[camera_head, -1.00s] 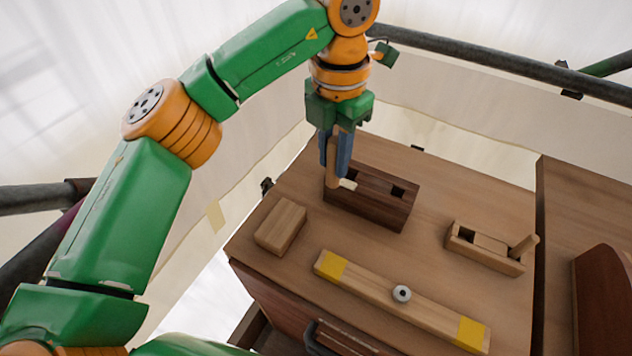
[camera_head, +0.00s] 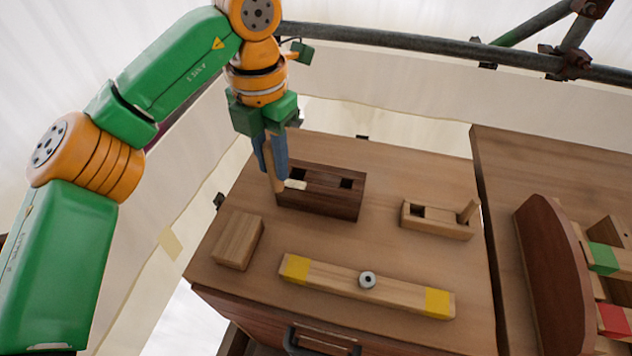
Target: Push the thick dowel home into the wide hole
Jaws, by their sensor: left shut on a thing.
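My left gripper (camera_head: 271,158) is shut on the thick dowel (camera_head: 274,179), a light wooden rod held close to upright. The dowel's lower end is at the left end of the dark wooden block (camera_head: 335,205). I cannot tell whether it is in a hole there, in front of the block or just above it. A pale tab (camera_head: 295,185) shows beside the dowel. The wide hole is not clearly seen. My right gripper is out of view.
A light wooden holder (camera_head: 438,223) with a leaning thin peg (camera_head: 468,211) stands to the right. A plain block (camera_head: 238,240) lies at the left. A long bar (camera_head: 335,282) with yellow ends and a round knob lies in front. A dark curved board (camera_head: 552,275) stands far right.

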